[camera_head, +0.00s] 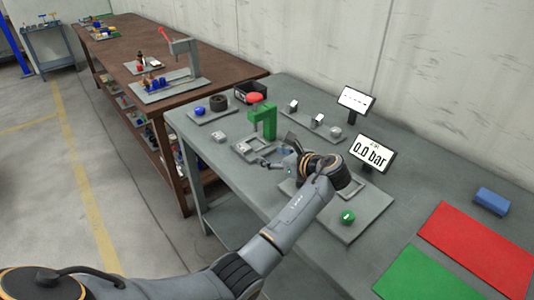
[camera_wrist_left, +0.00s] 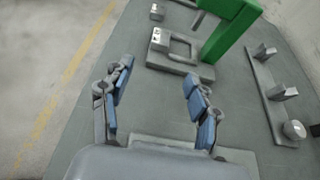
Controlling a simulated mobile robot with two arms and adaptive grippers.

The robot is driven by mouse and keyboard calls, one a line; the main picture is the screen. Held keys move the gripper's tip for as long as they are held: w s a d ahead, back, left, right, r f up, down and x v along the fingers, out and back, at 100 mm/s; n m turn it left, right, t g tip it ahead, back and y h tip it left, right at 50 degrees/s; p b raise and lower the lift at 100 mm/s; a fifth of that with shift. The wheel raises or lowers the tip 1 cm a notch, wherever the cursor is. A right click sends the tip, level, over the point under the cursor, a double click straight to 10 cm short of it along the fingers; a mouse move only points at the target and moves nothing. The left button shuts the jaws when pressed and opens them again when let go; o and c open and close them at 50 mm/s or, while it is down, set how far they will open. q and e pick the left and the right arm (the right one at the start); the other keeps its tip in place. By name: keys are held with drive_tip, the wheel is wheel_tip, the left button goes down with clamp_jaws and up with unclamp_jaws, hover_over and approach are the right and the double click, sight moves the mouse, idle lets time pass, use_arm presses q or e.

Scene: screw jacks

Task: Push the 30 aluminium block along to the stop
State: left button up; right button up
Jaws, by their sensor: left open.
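My left gripper (camera_head: 272,160) is over the grey bench, just in front of the green press (camera_head: 264,121). In the left wrist view its blue-padded fingers (camera_wrist_left: 156,80) are apart with nothing between them. Beyond them lies a grey fixture plate (camera_wrist_left: 178,64) with a recess and a small pale block (camera_wrist_left: 156,38) at its left end. Another pale block (camera_wrist_left: 157,12) lies farther off, seen also in the head view (camera_head: 222,137). No marking of 30 is readable, so I cannot tell which block it names. My right gripper is not in view.
Beside the press is a strip with small metal pieces (camera_head: 318,120). A display reads 0.0 bar (camera_head: 372,153). A grey plate with a green button (camera_head: 347,216) lies near my forearm. Red (camera_head: 480,250) and green (camera_head: 425,275) mats and a blue block (camera_head: 492,201) are at right.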

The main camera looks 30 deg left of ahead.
sight(247, 149)
use_arm(q)
drive_tip(key=x, duration=1.2)
drive_tip(key=shift+w+a+f, duration=0.1)
drive_tip(key=shift+a+f, duration=0.1)
drive_tip(key=shift+f, duration=0.1)
drive_tip(key=shift+w+a+f, duration=0.2)
drive_tip(key=shift+a, duration=0.25)
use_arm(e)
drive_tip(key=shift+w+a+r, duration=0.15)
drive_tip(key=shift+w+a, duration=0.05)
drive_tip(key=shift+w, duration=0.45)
use_arm(q)
clamp_jaws()
